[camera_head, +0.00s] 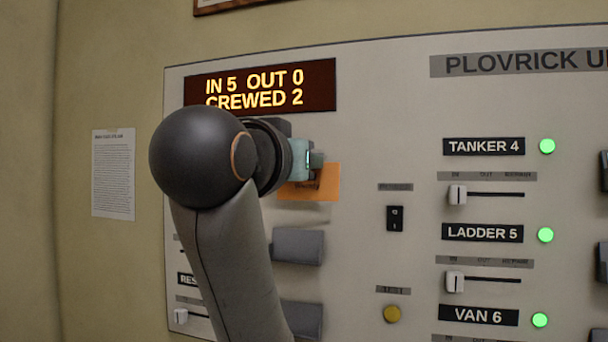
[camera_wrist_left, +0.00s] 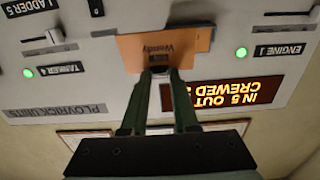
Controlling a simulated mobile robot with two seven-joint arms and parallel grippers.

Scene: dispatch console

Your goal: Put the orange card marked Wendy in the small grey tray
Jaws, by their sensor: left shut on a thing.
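The orange card marked Wendy (camera_wrist_left: 138,52) shows in the left wrist view, its lettering upside down. It also shows in the head view (camera_head: 328,181), upright in front of the panel and partly hidden by my gripper. My left gripper (camera_head: 313,168) is shut on the card's edge; its fingers also show in the left wrist view (camera_wrist_left: 160,76). I cannot make out the small grey tray for certain. My right gripper is not in view.
Grey holders (camera_head: 298,247) (camera_head: 302,317) stick out of the console panel (camera_head: 360,130) below the card. A lit display (camera_head: 318,85) is above. Sliders (camera_head: 457,195), a black switch (camera_head: 395,218) and a yellow button (camera_head: 392,314) are to the right.

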